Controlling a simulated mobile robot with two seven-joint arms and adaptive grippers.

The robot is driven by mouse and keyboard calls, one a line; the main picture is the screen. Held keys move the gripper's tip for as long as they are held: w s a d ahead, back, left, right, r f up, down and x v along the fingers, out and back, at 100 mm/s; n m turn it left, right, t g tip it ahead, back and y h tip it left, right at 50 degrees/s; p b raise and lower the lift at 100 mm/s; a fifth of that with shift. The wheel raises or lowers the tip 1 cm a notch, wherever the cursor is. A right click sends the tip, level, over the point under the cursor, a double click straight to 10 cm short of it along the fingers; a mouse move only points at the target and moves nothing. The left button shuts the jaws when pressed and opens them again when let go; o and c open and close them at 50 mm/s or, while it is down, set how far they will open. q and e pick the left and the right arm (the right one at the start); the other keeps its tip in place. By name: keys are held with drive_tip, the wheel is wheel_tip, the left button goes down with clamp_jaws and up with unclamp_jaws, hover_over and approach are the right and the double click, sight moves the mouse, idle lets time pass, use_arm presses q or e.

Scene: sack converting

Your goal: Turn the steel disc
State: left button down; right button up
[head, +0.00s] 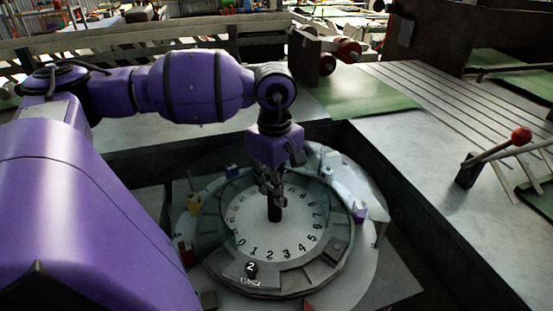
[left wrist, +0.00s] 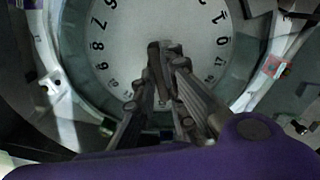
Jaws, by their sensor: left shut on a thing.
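The steel disc (head: 257,228) is a pale round dial with black numbers around its edge, set in a grey ring. It also shows in the left wrist view (left wrist: 125,45), seen from close above. A short dark upright post (head: 275,208) stands on the dial near its middle. My left gripper (head: 273,190) comes down from above and is shut on the dark post, which also shows between the fingers in the left wrist view (left wrist: 158,68). The post's upper end is partly hidden by the fingers. My right gripper is in neither view.
A dark round marker with a white 2 (head: 251,267) sits on the ring's front edge. A clear curved cover surrounds the dial, with small coloured blocks (head: 194,204) near its rim. A red-knobbed lever (head: 521,136) stands at the right. Dark frame walls border the recess.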

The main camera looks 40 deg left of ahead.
use_arm(q)
drive_tip(key=shift+m, duration=0.7)
drive_tip(key=shift+m+b, duration=0.65)
drive_tip(key=shift+m, duration=0.85)
drive_tip(key=shift+m+b, duration=0.3)
drive_tip(key=shift+m, duration=3)
drive_tip(key=shift+m+b, duration=0.45)
drive_tip(key=shift+m, duration=5.15)
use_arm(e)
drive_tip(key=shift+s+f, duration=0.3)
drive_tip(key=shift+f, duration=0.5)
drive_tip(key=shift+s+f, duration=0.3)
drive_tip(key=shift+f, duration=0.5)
use_arm(q)
drive_tip(key=shift+m, duration=0.6)
drive_tip(key=c, duration=1.8)
unclamp_jaws()
